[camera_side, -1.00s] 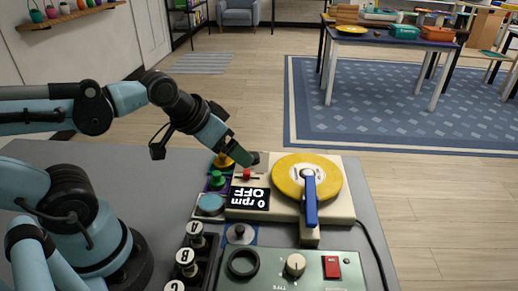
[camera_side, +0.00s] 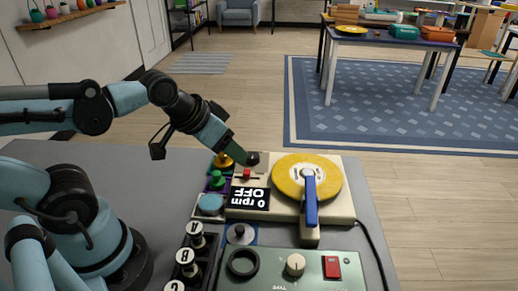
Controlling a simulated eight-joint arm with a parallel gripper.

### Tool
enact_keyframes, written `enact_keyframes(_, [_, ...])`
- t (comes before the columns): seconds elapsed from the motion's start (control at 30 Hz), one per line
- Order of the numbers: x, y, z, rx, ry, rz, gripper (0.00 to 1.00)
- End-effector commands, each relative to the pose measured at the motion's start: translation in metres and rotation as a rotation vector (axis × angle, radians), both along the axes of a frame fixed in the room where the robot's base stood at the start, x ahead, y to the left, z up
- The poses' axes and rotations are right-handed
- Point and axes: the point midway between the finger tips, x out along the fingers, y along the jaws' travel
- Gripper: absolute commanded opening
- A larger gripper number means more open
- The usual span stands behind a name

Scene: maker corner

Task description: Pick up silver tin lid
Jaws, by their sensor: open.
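A grey, silver-looking round piece with a dark knob (camera_side: 239,232) sits on a blue square in front of the turntable box; I take it to be the silver tin lid. My gripper (camera_side: 240,155) is over the back left part of the turntable box, well behind and above the silver piece. It is open and nothing shows in it. Its fingers are small and seen edge-on here, so the gap between them is hard to make out.
The cream turntable box (camera_side: 340,209) carries a yellow disc (camera_side: 289,177) and a blue arm (camera_side: 311,205). Orange, green (camera_side: 216,180) and blue (camera_side: 210,203) knobbed pieces stand at its left. Black labelled cylinders (camera_side: 186,257) and a green panel (camera_side: 349,270) are in front.

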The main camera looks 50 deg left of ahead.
Motion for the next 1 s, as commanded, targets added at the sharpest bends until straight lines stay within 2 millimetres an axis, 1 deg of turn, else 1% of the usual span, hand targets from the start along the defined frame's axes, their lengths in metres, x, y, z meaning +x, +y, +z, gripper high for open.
enact_keyframes(0.07, [0.000, 0.000, 0.000, -0.001, 0.001, 0.001, 0.52])
enact_keyframes(0.17, [-0.001, -0.006, -0.001, -0.027, 0.035, 0.017, 0.52])
enact_keyframes(0.27, [-0.004, -0.022, -0.004, -0.089, 0.133, 0.073, 0.52])
enact_keyframes(0.4, [-0.016, -0.052, -0.008, -0.167, 0.334, 0.216, 0.52])
enact_keyframes(0.5, [-0.026, -0.069, -0.010, -0.183, 0.459, 0.329, 0.52])
enact_keyframes(0.6, [-0.034, -0.081, -0.010, -0.175, 0.547, 0.424, 0.52])
enact_keyframes(0.7, [-0.039, -0.087, -0.011, -0.165, 0.593, 0.484, 0.52])
enact_keyframes(0.8, [-0.041, -0.089, -0.015, -0.161, 0.608, 0.508, 0.52])
enact_keyframes(0.87, [-0.041, -0.089, -0.020, -0.161, 0.610, 0.511, 0.52])
enact_keyframes(1.0, [-0.041, -0.088, -0.036, -0.163, 0.608, 0.509, 0.52])
